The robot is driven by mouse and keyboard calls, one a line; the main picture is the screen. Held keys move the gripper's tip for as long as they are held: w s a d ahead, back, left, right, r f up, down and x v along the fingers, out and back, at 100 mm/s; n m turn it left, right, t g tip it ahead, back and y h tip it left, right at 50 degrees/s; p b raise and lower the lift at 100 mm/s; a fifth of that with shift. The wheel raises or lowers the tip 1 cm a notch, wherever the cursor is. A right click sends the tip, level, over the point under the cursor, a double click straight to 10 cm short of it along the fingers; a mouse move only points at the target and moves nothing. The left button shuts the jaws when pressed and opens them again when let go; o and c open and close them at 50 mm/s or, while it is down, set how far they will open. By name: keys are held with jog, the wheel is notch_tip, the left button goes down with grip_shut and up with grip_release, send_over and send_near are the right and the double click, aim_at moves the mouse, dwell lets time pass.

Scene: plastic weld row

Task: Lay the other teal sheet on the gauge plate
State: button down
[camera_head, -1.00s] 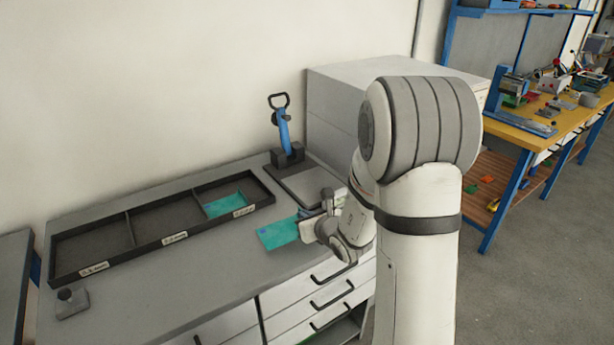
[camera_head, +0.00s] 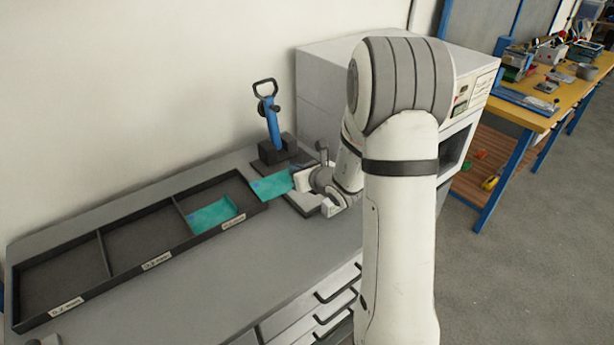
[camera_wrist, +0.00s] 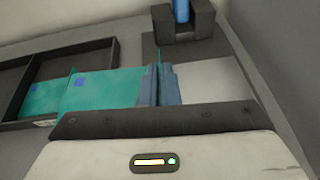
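My gripper (camera_head: 297,181) is shut on a teal sheet (camera_head: 270,186) by its edge. In the wrist view the fingers (camera_wrist: 159,84) close on this sheet (camera_wrist: 105,88), which reaches out to the left and has a small blue patch. A flat grey plate with a dark border, apparently the gauge plate (camera_wrist: 215,76), lies below and right of the fingers; in the head view my gripper and arm hide most of it. The held sheet is left of it, near the tray's right end. Another teal sheet (camera_head: 212,214) lies in the tray's right compartment.
The black three-compartment tray (camera_head: 160,258) has two empty compartments. A blue-handled tool (camera_head: 272,122) stands in a dark block (camera_head: 281,150) behind the plate, close to my gripper. A white cabinet (camera_head: 322,88) stands to the right. The bench front (camera_head: 270,270) is clear.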

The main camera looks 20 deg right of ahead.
jog(key=w+d+r+p, duration=0.4)
jog(key=w+d+p, duration=0.4)
jog(key=d, duration=0.4)
jog(key=shift+n+y, duration=0.4)
jog(key=shift+y, duration=0.1)
jog(key=f, duration=0.6)
jog(key=w+f, duration=0.1)
jog(key=f, duration=0.3)
jog(key=shift+p, duration=0.3)
jog(key=shift+f, duration=0.1)
jog(key=shift+f, duration=0.15)
jog(key=c, duration=1.7)
grip_release()
jog(key=shift+r, duration=0.2)
